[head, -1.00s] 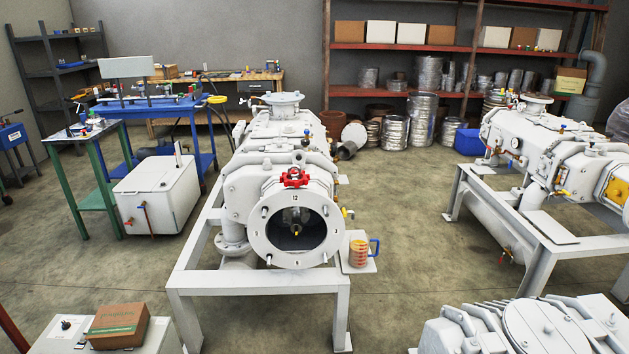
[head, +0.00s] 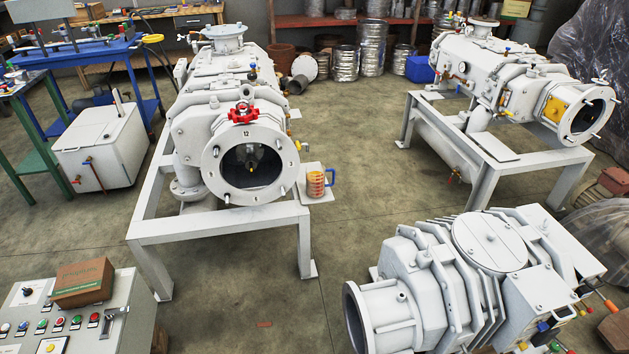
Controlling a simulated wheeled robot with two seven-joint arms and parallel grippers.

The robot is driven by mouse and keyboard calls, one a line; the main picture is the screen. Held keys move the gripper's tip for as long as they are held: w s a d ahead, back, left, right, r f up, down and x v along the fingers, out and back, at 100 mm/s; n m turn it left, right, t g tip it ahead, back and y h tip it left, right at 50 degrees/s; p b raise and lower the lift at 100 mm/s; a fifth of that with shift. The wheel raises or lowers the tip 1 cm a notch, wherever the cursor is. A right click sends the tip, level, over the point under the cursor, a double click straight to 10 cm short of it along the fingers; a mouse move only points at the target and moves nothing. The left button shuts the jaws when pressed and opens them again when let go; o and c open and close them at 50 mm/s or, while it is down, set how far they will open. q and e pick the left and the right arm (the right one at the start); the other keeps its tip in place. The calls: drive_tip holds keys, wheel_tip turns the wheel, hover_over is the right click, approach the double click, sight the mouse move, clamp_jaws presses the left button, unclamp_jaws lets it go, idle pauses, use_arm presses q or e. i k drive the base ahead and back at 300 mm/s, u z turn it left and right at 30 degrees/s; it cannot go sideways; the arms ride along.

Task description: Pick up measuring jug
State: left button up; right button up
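The measuring jug (head: 316,185) is a small orange-tinted vessel with a blue handle on its right side. It stands upright on a small white plate (head: 312,199) at the right side of the frame under the middle vacuum pump. Whether it holds liquid or is tinted itself I cannot tell. Neither of my grippers shows in the head view.
The middle pump (head: 246,150) on its white frame stands left of the jug. Another pump (head: 500,240) lies front right, and one (head: 505,85) stands back right. A control panel (head: 75,315) with a cardboard box (head: 83,281) is front left. Concrete floor (head: 360,140) right of the jug is clear.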

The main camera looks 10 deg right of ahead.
sight(316, 173)
drive_tip(key=u, duration=0.15)
drive_tip(key=i, duration=2.05)
drive_tip(key=u, duration=0.05)
